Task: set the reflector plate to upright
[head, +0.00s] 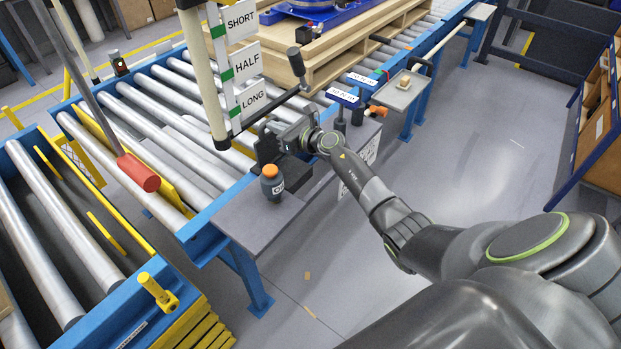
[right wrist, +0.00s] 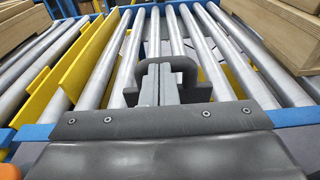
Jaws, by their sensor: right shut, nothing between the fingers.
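My right gripper (head: 278,136) reaches over the grey side shelf (head: 250,215) beside the roller conveyor. In the right wrist view its two grey fingers (right wrist: 158,84) are together with nothing between them. A dark arched bracket (right wrist: 184,64) stands close behind and beside the fingers; I cannot tell whether they touch it. In the head view a black block-like fixture (head: 268,147) shows at the gripper, partly hidden by it. I cannot tell for sure which part is the reflector plate, or its tilt. My left gripper is not in view.
A dark bottle with an orange cap (head: 271,183) stands on the shelf just in front of the gripper. A post with SHORT, HALF and LONG signs (head: 247,64) rises behind, with a black-knobbed lever (head: 297,62). A small tray (head: 400,92) is farther right. The floor at right is clear.

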